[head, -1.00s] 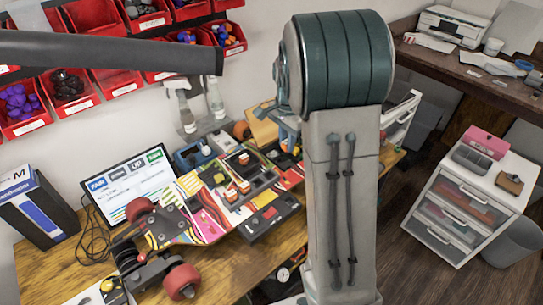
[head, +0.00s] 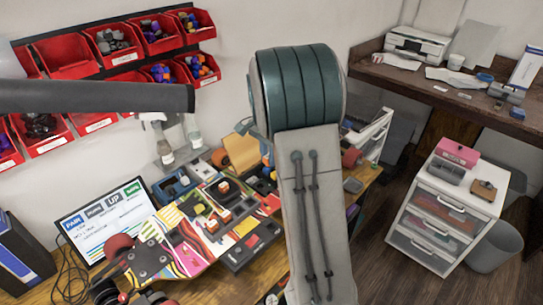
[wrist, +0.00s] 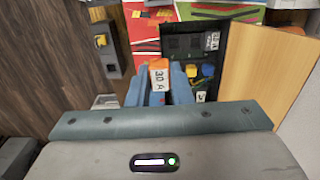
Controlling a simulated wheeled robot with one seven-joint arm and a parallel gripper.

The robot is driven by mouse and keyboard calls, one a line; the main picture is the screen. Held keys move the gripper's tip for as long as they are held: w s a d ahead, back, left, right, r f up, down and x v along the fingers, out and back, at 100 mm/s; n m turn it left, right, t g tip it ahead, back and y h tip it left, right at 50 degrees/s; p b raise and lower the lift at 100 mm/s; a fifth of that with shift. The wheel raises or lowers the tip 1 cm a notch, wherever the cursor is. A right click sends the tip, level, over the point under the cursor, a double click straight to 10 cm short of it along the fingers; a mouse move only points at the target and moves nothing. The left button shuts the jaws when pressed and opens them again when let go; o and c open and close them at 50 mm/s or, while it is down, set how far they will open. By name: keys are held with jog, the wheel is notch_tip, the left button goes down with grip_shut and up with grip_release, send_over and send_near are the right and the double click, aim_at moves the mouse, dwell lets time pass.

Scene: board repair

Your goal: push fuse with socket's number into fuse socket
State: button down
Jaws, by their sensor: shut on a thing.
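My gripper (wrist: 160,90) shows in the wrist view as two blue fingers shut on an orange fuse (wrist: 158,68). The fuse has a white label that seems to read 30A. It is held beside a dark box (wrist: 174,46) with labelled slots and blue and yellow pieces inside; I cannot tell if it touches the box. In the head view my arm hides the gripper and the held fuse. A colourful skateboard-like board (head: 190,250) lies on the bench there, with small orange and yellow blocks (head: 224,187) near it.
A light wooden panel (wrist: 262,70) stands right of the dark box in the wrist view. A grey block with a yellow piece (wrist: 103,42) is at left. The head view shows a screen (head: 105,220), red bins (head: 66,54) and a white drawer unit (head: 448,205).

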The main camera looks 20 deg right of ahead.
jog(key=w+p, duration=0.4)
jog(key=w, duration=0.4)
jog(key=shift+w, duration=0.3)
jog(key=shift+d, duration=0.1)
jog(key=shift+f+b, duration=4.4)
jog(key=shift+f, duration=3.05)
jog(key=shift+f+b, duration=0.8)
jog(key=shift+f, duration=0.55)
